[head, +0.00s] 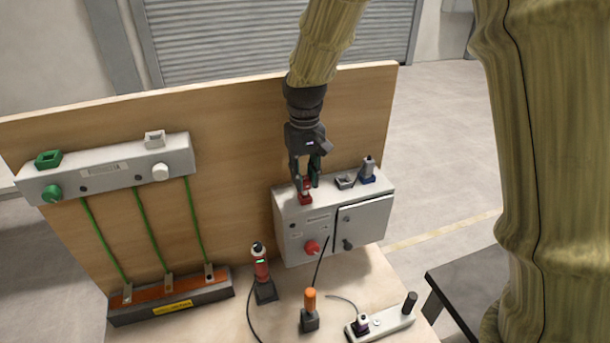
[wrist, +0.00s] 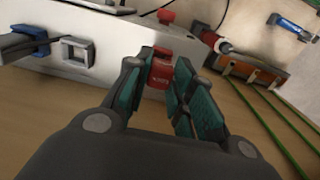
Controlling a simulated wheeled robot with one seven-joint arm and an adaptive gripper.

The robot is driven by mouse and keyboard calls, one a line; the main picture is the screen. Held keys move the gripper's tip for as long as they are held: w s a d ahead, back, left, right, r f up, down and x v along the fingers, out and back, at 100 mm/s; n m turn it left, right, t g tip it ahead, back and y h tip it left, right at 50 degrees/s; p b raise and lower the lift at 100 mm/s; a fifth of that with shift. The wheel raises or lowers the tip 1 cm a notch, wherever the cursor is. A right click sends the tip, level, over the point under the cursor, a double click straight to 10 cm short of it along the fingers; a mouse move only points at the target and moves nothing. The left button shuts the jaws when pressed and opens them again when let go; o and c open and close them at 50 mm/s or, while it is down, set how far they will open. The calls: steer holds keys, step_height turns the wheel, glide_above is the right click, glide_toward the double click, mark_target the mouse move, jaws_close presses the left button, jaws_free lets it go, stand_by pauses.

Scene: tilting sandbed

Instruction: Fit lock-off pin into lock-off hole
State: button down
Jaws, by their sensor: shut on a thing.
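My gripper (head: 305,182) is above the left end of the grey control box (head: 311,222). Its fingers are shut on a small red labelled piece, which looks like the lock-off pin (wrist: 161,72). The red piece is upright at the box's top left. I cannot tell whether its lower end is in a hole, as the fingers and the piece hide it. The box's front has a red rotary knob (head: 312,247), which also shows in the wrist view (wrist: 166,17). A small dark round spot (head: 292,226), possibly a hole, is on the same face.
A grey square socket (head: 345,182) and a blue socket with a plug (head: 367,174) stand on the box top, right of my gripper. A red-black handled tool (head: 262,272), an orange-topped piece (head: 309,307) and a white strip (head: 382,324) are in front. Green wires (head: 148,235) hang left.

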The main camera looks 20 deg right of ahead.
steer(key=shift+f, duration=1.25)
stand_by(0.7)
steer(key=c, duration=1.1)
jaws_free()
steer(key=shift+c, duration=0.2)
steer(key=o, duration=0.5)
steer(key=shift+c, duration=0.2)
steer(key=shift+r, duration=0.1)
steer(key=shift+r, duration=3.9)
